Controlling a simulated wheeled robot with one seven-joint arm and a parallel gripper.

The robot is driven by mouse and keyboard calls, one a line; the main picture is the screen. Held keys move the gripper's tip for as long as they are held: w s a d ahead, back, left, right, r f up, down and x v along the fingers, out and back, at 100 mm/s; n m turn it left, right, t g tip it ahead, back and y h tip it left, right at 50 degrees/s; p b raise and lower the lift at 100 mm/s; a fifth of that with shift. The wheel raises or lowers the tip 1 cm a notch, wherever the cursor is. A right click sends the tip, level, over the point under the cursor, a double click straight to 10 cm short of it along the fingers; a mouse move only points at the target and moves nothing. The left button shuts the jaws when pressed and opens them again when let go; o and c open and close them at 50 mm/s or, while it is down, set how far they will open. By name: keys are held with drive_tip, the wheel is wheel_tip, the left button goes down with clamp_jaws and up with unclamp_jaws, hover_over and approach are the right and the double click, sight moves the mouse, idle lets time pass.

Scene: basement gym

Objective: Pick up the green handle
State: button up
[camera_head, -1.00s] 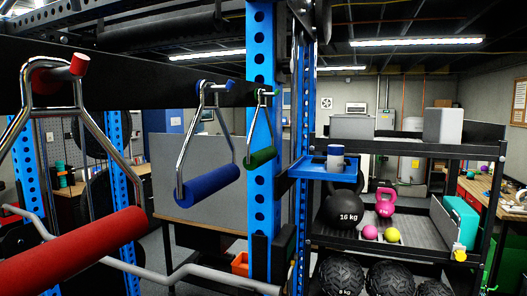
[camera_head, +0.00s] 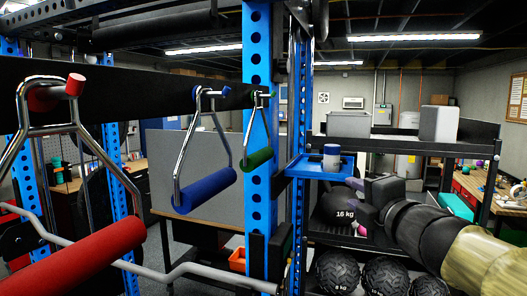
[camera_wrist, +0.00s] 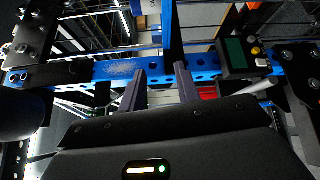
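The green handle (camera_head: 258,158) is a short green grip on a metal bracket, hanging from a peg near the blue upright in the head view. My gripper (camera_head: 355,198) is to its right and lower in the picture, in front of the shelf, apart from the handle. In the wrist view my gripper (camera_wrist: 160,72) has two dark purple fingers spread apart with nothing held between them. I cannot make out the green handle in the wrist view.
A blue handle (camera_head: 208,190) and a red handle (camera_head: 80,258) hang left of the green one. The blue upright (camera_head: 257,210) stands close beside the green handle. A blue tray (camera_head: 308,168) with a cup (camera_head: 332,157) juts out between the handle and my gripper. A shelf with balls is behind.

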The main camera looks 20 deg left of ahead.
sight(253, 126)
drive_tip(key=s+a+r+n+g+y, duration=0.5)
drive_tip(key=s+r+n, duration=0.5)
drive_tip(key=n, duration=0.6)
wheel_tip(253, 126, up, 2)
drive_tip(key=shift+s+a+r+n+g+y+p, duration=0.1)
drive_tip(key=shift+s+a+n+g+y+p, duration=0.4)
drive_tip(key=shift+a, duration=0.75)
drive_tip(key=shift+w, duration=0.15)
drive_tip(key=p+x, duration=0.2)
drive_tip(key=x, duration=0.4)
drive_tip(key=p+x, duration=0.2)
drive_tip(key=x, duration=0.4)
drive_tip(key=shift+r, duration=0.3)
drive_tip(key=p+x, duration=0.2)
drive_tip(key=x, duration=0.1)
drive_tip(key=p+x, duration=0.1)
drive_tip(key=shift+w+a+r, duration=0.2)
drive_tip(key=shift+w+r, duration=0.1)
drive_tip(key=shift+r, duration=0.05)
drive_tip(key=shift+w+a+f, duration=0.15)
drive_tip(key=shift+a, duration=0.1)
